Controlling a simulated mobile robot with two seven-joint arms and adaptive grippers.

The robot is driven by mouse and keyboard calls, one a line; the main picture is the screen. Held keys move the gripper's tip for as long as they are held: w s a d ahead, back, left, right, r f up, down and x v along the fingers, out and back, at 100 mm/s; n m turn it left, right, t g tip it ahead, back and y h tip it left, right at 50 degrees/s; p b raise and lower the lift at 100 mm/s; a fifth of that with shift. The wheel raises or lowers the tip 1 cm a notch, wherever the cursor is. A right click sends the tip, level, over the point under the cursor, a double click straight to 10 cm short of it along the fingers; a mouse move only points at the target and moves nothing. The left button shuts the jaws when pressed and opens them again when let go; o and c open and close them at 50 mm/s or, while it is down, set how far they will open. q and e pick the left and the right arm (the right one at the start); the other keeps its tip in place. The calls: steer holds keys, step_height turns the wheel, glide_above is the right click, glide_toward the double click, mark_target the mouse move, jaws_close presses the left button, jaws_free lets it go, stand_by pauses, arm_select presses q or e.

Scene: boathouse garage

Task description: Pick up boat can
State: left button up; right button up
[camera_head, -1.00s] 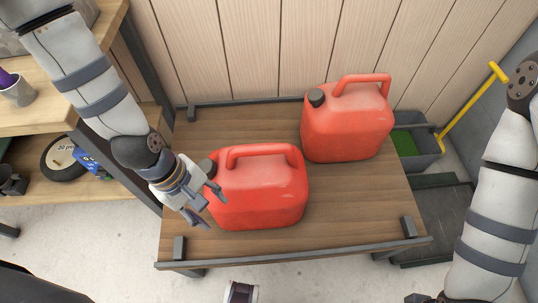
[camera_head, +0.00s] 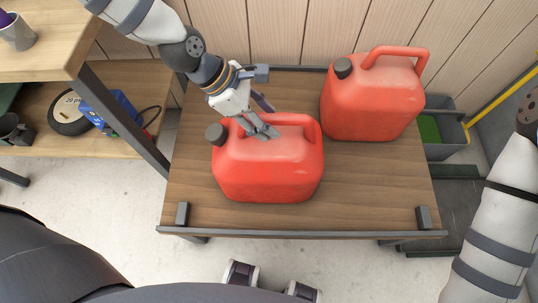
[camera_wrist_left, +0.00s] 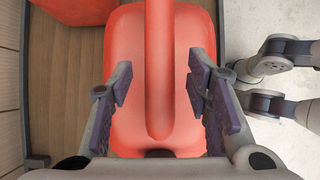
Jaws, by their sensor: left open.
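Two red cans with dark caps stand upright on the wooden table. The nearer can (camera_head: 268,172) is left of centre, and the farther can (camera_head: 372,105) is behind it to the right. My left gripper (camera_head: 265,118) is over the nearer can's top. In the left wrist view, the open fingers (camera_wrist_left: 160,98) are on either side of that can's handle (camera_wrist_left: 158,70), with gaps showing on both sides. The gripper hides part of the handle in the head view. My right arm shows at the right edge, but its gripper is out of the frame.
The wooden table (camera_head: 385,190) has a dark metal frame with raised corner brackets. A wooden shelf (camera_head: 45,50) with a cup stands at the left. A grey bin (camera_head: 445,135) is beyond the table's right side. The table's front right is clear.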

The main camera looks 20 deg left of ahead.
arm_select(q)
steer(key=shift+d+f, duration=0.2)
steer(key=shift+f, duration=0.1)
steer(key=shift+r, duration=0.1)
jaws_close()
steer(key=shift+w+r, duration=0.1)
steer(key=shift+w, duration=0.05)
